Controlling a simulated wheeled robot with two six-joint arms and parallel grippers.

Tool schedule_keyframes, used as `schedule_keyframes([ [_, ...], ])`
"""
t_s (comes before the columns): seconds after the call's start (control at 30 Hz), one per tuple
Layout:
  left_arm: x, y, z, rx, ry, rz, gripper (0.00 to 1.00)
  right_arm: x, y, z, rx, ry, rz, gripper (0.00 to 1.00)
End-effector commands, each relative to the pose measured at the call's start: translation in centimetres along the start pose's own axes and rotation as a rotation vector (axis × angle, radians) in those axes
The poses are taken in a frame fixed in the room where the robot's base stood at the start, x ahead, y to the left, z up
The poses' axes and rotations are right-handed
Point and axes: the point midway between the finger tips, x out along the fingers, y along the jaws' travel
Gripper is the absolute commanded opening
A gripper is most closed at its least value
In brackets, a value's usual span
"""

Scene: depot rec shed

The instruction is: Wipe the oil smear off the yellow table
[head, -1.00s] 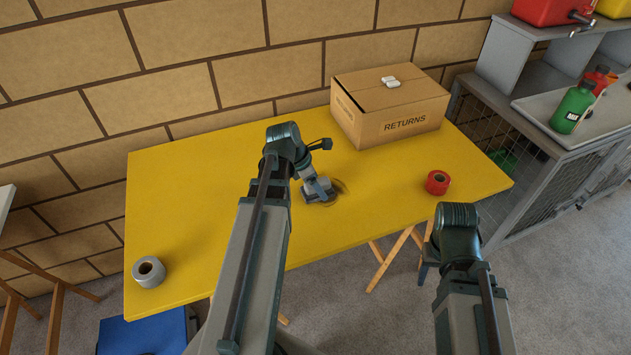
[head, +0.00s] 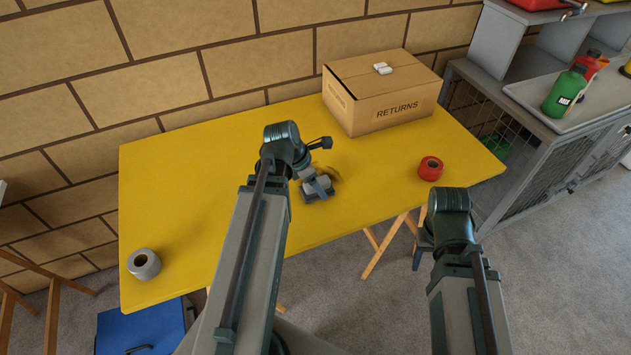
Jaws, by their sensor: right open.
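The yellow table (head: 200,200) stands against the block wall. A faint darker smear (head: 337,176) shows on its top near the middle, partly hidden by my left gripper. My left gripper (head: 318,190) is low over the table beside the smear, its fingers pointing down. A dark grey pad-like shape shows at its tips, but I cannot tell whether it is held or part of the gripper. My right gripper (head: 421,258) is open, in front of the table's near edge, mostly hidden behind its own wrist. No separate cloth can be made out.
A cardboard RETURNS box (head: 385,105) stands at the back right of the table. A red tape roll (head: 430,168) lies near the right front, a grey tape roll (head: 145,264) at the left front corner. A wire-fronted cabinet (head: 540,160) stands right.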

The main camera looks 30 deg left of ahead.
Motion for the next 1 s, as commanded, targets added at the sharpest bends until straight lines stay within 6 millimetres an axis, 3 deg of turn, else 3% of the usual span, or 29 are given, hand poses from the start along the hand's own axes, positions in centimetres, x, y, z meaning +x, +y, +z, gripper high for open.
schedule_keyframes([
  [0.33,0.2,-3.0,-0.2,0.001,0.001,-0.001,0.3,0.3,0.0,0.0,0.0,0.0,0.0,0.5],
  [0.57,0.3,-3.1,-0.1,0.001,0.003,-0.004,0.3,0.3,0.0,0.0,0.0,0.0,0.0,0.5],
  [1.0,0.9,-3.0,2.0,0.001,0.0,-0.001,0.3,0.1,0.0,0.0,0.0,0.0,0.0,0.5],
])
